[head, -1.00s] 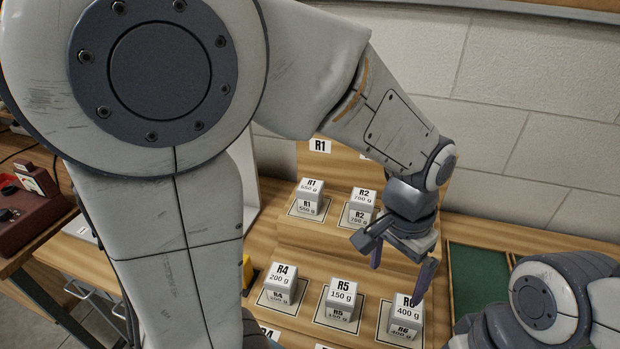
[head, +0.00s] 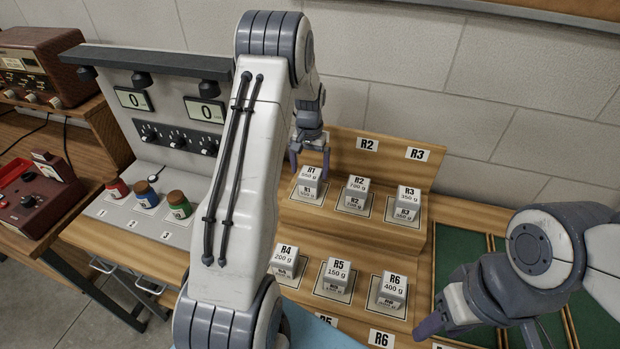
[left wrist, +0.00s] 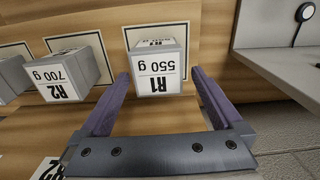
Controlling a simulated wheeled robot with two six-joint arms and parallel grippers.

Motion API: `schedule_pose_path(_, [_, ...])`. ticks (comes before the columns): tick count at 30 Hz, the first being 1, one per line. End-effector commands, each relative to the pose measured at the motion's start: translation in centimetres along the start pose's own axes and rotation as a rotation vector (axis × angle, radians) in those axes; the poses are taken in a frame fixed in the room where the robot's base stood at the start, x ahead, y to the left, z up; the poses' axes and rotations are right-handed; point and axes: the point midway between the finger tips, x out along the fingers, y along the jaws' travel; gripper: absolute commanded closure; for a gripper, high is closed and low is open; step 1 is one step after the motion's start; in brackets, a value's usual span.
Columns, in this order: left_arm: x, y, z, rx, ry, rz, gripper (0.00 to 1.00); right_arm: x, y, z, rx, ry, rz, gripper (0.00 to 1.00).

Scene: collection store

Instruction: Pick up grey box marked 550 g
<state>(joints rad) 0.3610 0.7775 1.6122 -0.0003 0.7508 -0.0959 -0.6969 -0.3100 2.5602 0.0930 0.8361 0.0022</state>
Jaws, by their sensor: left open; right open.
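The grey box marked R1 550 g (head: 309,181) stands on its white card at the back left of the stepped wooden rack. In the left wrist view the same box (left wrist: 157,68) appears upside down, between and just beyond the fingertips. My left gripper (head: 309,165) is open and empty, close above and behind the box in the head view; it also shows in the left wrist view (left wrist: 158,80). I cannot tell whether a finger touches the box. My right gripper (head: 480,335) is at the lower right, away from the box, with its fingers partly cut off by the frame.
The R2 700 g box (head: 356,192) stands right beside it, then the R3 box (head: 407,204). R4 (head: 285,258), R5 (head: 336,274) and R6 (head: 393,288) stand in front. A grey console (head: 166,125) with coloured jars is at left. Green-lined compartments (head: 462,258) are at right.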

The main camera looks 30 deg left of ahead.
Motion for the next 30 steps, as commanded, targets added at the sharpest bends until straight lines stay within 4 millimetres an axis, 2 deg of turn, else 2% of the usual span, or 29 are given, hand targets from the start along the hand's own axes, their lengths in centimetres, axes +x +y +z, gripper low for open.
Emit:
schedule_pose_path(7, [2.8, 0.2, 0.5, 0.0, -0.008, 0.001, 0.0, -2.6, -0.2, -0.1, -0.004, 0.0, 0.0, 0.5])
schedule_pose_path(12, [4.8, 0.2, 0.4, 0.0, -0.003, 0.0, 0.0, -3.1, -0.2, -0.2, -0.006, 0.0, 0.0, 0.5])
schedule_pose_path(20, [5.3, 0.2, 0.3, 0.001, -0.001, 0.0, 0.0, -3.0, -0.2, -0.2, -0.006, 0.0, 0.0, 0.5])
schedule_pose_path(23, [5.3, 0.2, 0.3, 0.001, -0.001, 0.0, 0.34, -3.0, -0.2, -0.2, -0.005, 0.0, 0.0, 0.5])
schedule_pose_path(24, [5.2, 0.2, 0.3, 0.001, -0.001, 0.0, 0.5, -3.0, -0.2, -0.2, -0.005, 0.0, 0.0, 0.5])
schedule_pose_path(28, [5.2, 0.2, 0.3, 0.001, -0.001, 0.0, 0.99, -3.0, -0.2, -0.2, -0.005, 0.0, 0.0, 0.5])
schedule_pose_path(30, [5.2, 0.2, 0.3, 0.001, -0.001, 0.0, 1.0, -3.0, -0.2, -0.2, -0.005, 0.0, 0.0, 0.5])
